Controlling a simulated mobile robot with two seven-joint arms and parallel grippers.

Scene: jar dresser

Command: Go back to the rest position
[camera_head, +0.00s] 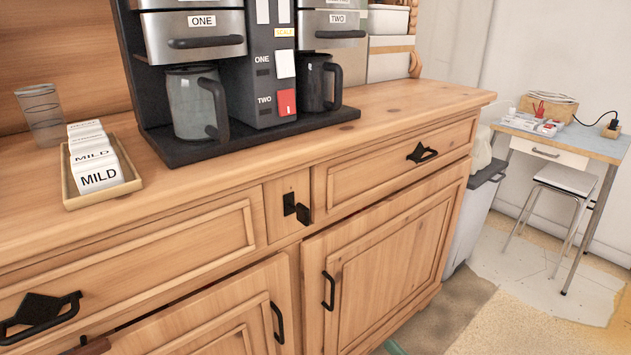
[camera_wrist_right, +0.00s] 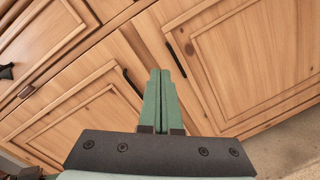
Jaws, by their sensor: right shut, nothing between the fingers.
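My right gripper (camera_wrist_right: 160,75) shows in the right wrist view with its two green fingers pressed together and nothing between them. It points toward the wooden dresser (camera_wrist_right: 105,108), in front of the lower cupboard doors; the exact gap cannot be told. In the head view only a small green bit of the right gripper (camera_head: 395,347) shows at the bottom edge, below the right cupboard door. The rest of it is out of the picture. My left gripper is in neither view.
The dresser top (camera_head: 420,97) carries a two-pot coffee maker (camera_head: 260,122), a tray of labelled cards (camera_head: 70,200) and a clear glass (camera_head: 42,115). Black handles (camera_head: 328,291) stick out from its front. A bin (camera_head: 478,210), side table (camera_head: 548,148) and stool (camera_head: 566,180) stand right, with open floor before them.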

